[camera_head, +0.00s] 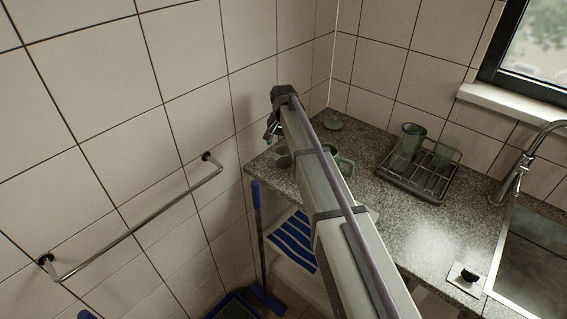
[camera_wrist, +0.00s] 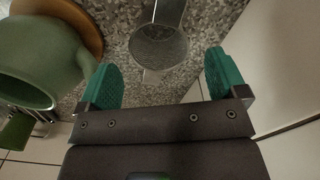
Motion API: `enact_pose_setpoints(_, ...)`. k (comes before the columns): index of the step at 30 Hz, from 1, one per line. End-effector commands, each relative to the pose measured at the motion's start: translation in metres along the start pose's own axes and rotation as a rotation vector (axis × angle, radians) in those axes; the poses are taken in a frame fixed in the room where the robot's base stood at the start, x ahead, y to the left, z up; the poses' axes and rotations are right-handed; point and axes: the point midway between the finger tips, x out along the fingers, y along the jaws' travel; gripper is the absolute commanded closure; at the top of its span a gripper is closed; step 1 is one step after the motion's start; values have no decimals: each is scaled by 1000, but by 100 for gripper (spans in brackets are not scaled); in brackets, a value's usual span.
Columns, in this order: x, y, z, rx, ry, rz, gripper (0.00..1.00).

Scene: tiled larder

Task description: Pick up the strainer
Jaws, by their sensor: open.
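The strainer (camera_wrist: 158,46) lies on the speckled counter in the wrist view. It has a round mesh bowl, a flat grey handle (camera_wrist: 169,11) running to the top edge, and a small tab on the near rim. In the head view a dim round shape that looks like the strainer (camera_head: 281,158) is at the counter's left end, partly behind my arm. My gripper (camera_wrist: 161,62) is open and empty, its two green fingers spread to either side of the bowl's near side. No contact shows. In the head view my arm hides most of the gripper.
A green mug-like vessel (camera_wrist: 38,58) stands close left of my gripper, by a round brown wooden piece (camera_wrist: 83,22). A pale wall (camera_wrist: 278,70) is close on the right. The dish rack (camera_head: 420,178) with glasses stands farther right on the counter (camera_head: 408,232).

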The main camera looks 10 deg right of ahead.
Motion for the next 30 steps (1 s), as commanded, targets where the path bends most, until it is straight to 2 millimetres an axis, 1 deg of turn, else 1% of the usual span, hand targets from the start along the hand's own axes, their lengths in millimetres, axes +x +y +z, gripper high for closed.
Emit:
enact_pose_setpoints(1,23,0,0,0,0,0,9)
enact_pose_setpoints(3,31,0,0,-1,0,0,9)
enact_pose_setpoints(8,30,0,0,-1,0,0,9)
enact_pose_setpoints(11,44,1,-1,-1,0,0,9)
enact_pose_setpoints(15,74,1,-2,-1,0,0,9)
enact_pose_setpoints(17,82,1,-2,-1,0,0,9)
enact_pose_setpoints(19,84,1,-2,-1,0,0,9)
enact_pose_setpoints(24,79,1,-2,-2,0,0,9)
enact_pose_setpoints(26,79,1,-2,-2,0,0,14)
enact_pose_setpoints(30,79,1,-2,-2,0,0,27)
